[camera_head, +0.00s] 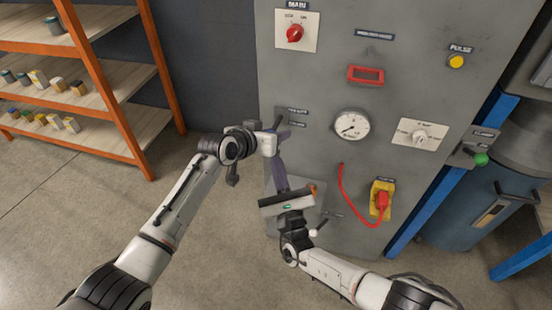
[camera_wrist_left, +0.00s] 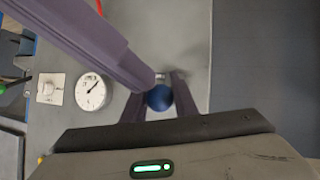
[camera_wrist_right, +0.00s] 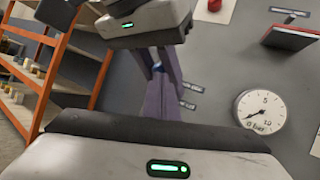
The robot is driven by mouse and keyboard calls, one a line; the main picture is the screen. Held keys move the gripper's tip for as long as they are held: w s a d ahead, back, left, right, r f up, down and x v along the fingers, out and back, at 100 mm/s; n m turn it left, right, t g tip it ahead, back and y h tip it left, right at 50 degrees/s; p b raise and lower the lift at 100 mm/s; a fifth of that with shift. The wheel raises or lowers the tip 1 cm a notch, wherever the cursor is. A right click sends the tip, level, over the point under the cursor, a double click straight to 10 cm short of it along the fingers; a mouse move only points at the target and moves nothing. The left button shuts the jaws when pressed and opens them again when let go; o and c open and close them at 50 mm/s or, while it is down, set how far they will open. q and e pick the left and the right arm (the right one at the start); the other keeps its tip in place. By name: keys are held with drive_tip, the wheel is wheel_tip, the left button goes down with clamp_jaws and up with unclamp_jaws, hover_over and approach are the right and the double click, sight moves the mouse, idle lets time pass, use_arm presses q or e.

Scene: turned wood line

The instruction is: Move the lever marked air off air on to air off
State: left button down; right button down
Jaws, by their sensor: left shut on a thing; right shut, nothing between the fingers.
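The lever's round blue knob (camera_wrist_left: 159,97) sits between the fingers of my left gripper (camera_wrist_left: 160,90) in the left wrist view. In the head view that gripper (camera_head: 279,127) covers most of the lever, beside two small dark labels (camera_head: 297,118) on the grey panel. The label text is too small to read surely. A bit of blue also shows in the right wrist view (camera_wrist_right: 157,67). My right gripper (camera_head: 277,160) is shut and empty, its purple fingers pointing up just below the left gripper. Whether they touch the lever is hidden.
The grey panel (camera_head: 335,90) also carries a pressure gauge (camera_head: 351,125), a red main switch (camera_head: 295,33), a white dial (camera_head: 421,136), a yellow button (camera_head: 457,61) and a red plug with a cable (camera_head: 382,200). A green-knobbed lever (camera_head: 480,159) is at right. Orange shelves (camera_head: 110,85) stand left.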

use_arm(q)
drive_tip(key=shift+w+d+r, duration=0.15)
drive_tip(key=shift+d+r, duration=0.15)
drive_tip(key=shift+r, duration=0.5)
use_arm(e)
drive_tip(key=shift+w+r, duration=0.25)
drive_tip(key=shift+r, duration=0.15)
drive_tip(key=shift+w+a+r, duration=0.1)
drive_tip(key=shift+w+r, duration=0.25)
drive_tip(key=shift+r, duration=0.4)
use_arm(q)
drive_tip(key=c, duration=1.4)
unclamp_jaws()
drive_tip(key=shift+c, duration=0.2)
drive_tip(key=shift+a+f, duration=0.1)
drive_tip(key=shift+f, duration=0.15)
use_arm(e)
drive_tip(key=shift+s+f, duration=0.1)
use_arm(q)
drive_tip(key=shift+a, duration=0.1)
use_arm(e)
drive_tip(key=shift+f, duration=0.1)
